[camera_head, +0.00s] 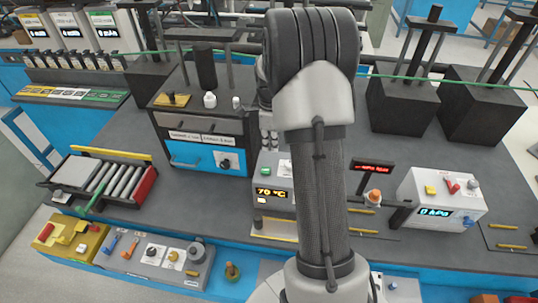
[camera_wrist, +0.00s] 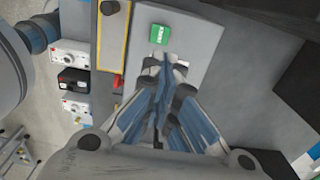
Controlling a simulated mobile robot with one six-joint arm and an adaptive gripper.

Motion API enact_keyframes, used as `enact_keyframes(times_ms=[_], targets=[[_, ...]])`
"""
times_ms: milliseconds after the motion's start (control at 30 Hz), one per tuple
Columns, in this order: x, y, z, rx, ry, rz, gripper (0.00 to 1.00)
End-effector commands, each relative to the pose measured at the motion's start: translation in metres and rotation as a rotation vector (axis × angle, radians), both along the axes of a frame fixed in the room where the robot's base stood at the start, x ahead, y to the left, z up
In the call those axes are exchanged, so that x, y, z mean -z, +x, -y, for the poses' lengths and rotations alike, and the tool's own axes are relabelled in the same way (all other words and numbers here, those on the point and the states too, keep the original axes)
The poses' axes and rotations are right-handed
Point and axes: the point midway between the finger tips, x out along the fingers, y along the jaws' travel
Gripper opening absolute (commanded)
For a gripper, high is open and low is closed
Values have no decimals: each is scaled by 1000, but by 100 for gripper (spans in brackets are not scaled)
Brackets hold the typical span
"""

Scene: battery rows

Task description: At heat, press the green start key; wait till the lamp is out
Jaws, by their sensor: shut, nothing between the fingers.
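A green key (camera_wrist: 158,34) with pale lettering sits on a grey panel (camera_wrist: 185,20) at the top middle of the wrist view. My gripper (camera_wrist: 168,62) is shut and empty, its blue-and-grey fingertips together just below the key in the picture; whether they touch the panel I cannot tell. In the head view, a pale box with a 70 °C display (camera_head: 270,193) stands in the middle, partly hidden by my arm. My gripper is not clearly visible there. An orange-topped piece (camera_head: 373,196) stands right of my arm; I cannot tell if it is a lamp or lit.
A roller rack (camera_head: 108,181) and a yellow box (camera_head: 72,240) stand at left. A white 0 kPa box (camera_head: 441,197) stands at right, near a red display (camera_head: 373,167). Dark blocks (camera_head: 402,103) stand behind. Bare grey bench (camera_head: 210,195) shows left of the 70 °C box.

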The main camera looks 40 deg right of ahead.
Motion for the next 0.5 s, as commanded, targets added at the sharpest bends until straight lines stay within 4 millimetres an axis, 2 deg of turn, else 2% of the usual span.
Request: enact_keyframes(times_ms=[100, 200, 500], targets=[[-18, 1, 0, -1, -1, 2, 0], [-26, 0, 0, -1, -1, 1, 0], [-30, 1, 0, 0, 0, 1, 0]])
